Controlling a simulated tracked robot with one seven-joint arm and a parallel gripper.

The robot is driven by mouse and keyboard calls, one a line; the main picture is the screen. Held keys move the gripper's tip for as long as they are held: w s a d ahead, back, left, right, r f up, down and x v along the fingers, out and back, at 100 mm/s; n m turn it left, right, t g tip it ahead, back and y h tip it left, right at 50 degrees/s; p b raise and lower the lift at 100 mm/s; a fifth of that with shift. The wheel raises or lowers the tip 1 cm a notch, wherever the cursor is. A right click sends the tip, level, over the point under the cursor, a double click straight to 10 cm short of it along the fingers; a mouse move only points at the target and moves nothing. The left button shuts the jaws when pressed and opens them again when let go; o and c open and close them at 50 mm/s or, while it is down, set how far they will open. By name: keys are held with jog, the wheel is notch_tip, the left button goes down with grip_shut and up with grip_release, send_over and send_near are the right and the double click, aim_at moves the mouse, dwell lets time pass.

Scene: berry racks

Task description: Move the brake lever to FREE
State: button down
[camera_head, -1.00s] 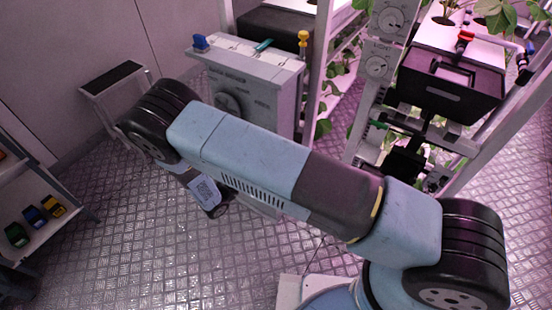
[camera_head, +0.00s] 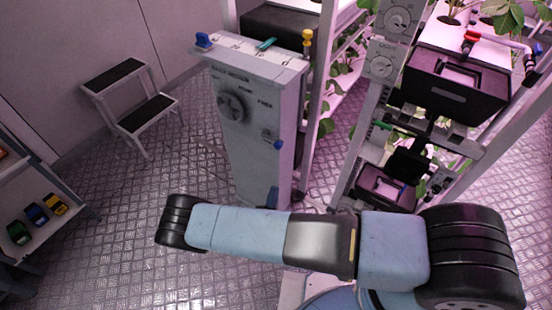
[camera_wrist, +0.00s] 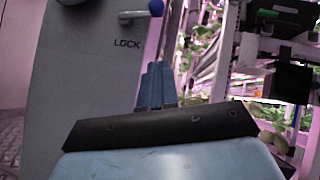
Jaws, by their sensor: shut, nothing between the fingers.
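The grey control cabinet (camera_head: 250,150) stands upright at the middle of the head view, with a round dial and lettering on its front. The brake lever (camera_wrist: 135,15) is a short metal bar ending in a blue ball, at the top of the wrist view. It points to the right, above the printed word LOCK.
A step stool (camera_head: 130,95) stands left of the cabinet. A low shelf (camera_head: 40,235) with small coloured boxes is at the far left. Berry racks with a black crate (camera_head: 455,88) stand at the right. The metal floor between stool and shelf is clear.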

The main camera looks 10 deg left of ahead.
jog(key=shift+h, duration=0.3)
jog(key=s+a+r+x, duration=0.1)
jog(key=r+x, duration=0.1)
jog(key=x, duration=1.1)
jog(key=shift+s+a, duration=0.25)
